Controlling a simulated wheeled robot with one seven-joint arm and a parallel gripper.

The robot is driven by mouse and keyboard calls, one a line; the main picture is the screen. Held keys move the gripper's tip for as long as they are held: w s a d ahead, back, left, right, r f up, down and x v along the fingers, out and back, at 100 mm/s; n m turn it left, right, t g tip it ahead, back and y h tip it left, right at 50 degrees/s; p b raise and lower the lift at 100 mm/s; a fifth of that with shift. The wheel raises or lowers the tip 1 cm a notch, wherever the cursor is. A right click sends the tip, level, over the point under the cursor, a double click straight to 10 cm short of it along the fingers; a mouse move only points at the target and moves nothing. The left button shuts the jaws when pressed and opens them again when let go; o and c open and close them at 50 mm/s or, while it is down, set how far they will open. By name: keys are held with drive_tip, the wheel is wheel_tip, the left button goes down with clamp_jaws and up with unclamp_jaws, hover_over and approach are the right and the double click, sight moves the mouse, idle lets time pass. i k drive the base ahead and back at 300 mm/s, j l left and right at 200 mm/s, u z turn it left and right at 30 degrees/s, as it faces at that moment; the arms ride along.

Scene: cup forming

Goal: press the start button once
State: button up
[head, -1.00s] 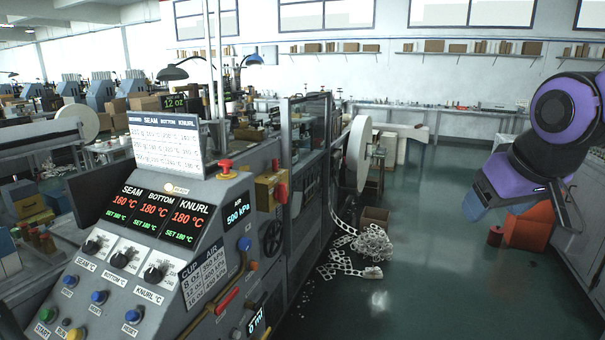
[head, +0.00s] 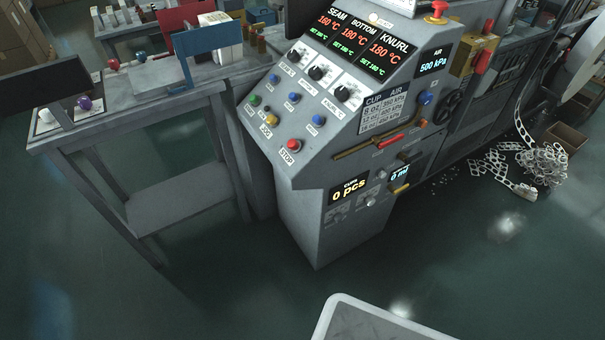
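The start button (head: 255,100) is a small green button at the left end of the machine's sloped control panel (head: 330,135). Nothing covers it. A red stop button (head: 294,145) sits lower on the panel, with a yellow button (head: 272,119) between them. Blue buttons, one of them here (head: 293,97), sit under black knobs (head: 317,73). The counter display (head: 349,189) reads 0 pcs. My gripper is not in view.
A grey side table (head: 150,110) stands left of the panel, with a blue board (head: 208,39) and small items on it. A paper scrap heap (head: 543,163) lies on the floor at right. The green floor in front of the machine (head: 240,285) is clear.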

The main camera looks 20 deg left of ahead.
sight(253, 100)
drive_tip(key=u, duration=0.9)
